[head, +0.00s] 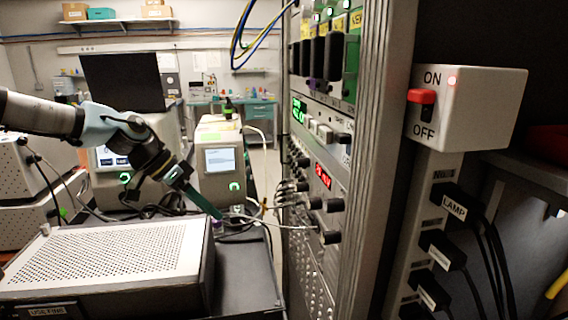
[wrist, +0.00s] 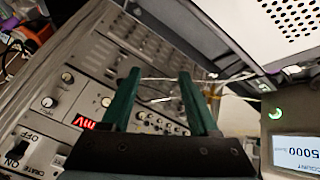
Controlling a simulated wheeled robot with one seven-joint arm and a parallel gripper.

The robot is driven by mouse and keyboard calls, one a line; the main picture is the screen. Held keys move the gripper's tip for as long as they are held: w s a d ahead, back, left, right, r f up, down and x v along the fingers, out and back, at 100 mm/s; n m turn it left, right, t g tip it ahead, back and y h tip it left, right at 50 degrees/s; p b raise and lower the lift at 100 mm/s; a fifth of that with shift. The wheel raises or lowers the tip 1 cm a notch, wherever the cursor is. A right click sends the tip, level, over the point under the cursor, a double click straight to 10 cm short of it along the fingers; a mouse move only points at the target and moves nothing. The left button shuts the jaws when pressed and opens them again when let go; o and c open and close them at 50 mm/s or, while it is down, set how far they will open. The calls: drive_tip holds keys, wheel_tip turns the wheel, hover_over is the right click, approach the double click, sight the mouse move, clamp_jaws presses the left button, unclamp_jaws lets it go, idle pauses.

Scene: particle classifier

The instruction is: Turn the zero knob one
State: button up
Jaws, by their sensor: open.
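The instrument rack panel (head: 320,225) stands right of my gripper in the head view, with several black knobs beside and below a red lit display (head: 323,176). The wrist view shows this display (wrist: 84,122) upside down, with a knob (wrist: 107,101) near it. Labels are too small to read, so I cannot tell which knob is the zero knob. My gripper (head: 221,213) is left of the panel and apart from it, its green fingers pointing down and right. In the wrist view my gripper (wrist: 159,76) is open, with nothing held between the fingers.
Thin cables (head: 290,190) run out from the panel beside the knobs. A perforated box (head: 110,255) sits below my arm. A device with a lit screen (head: 219,161) stands behind my gripper. A white switch box (head: 465,107) is right of the rack.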

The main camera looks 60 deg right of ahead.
drive_tip(key=s+d+r+m+g+h, duration=0.1)
drive_tip(key=s+d+r+m+g, duration=0.25)
drive_tip(key=d+r, duration=0.3)
drive_tip(key=m+g+h, duration=0.1)
drive_tip(key=g+h, duration=0.1)
approach(303, 162)
drive_tip(key=p+x, duration=0.4)
drive_tip(key=x, duration=0.3)
drive_tip(key=shift+w+d+f, duration=0.3)
drive_tip(key=shift+w+d, duration=0.05)
drive_tip(key=shift+w, duration=0.05)
clamp_jaws()
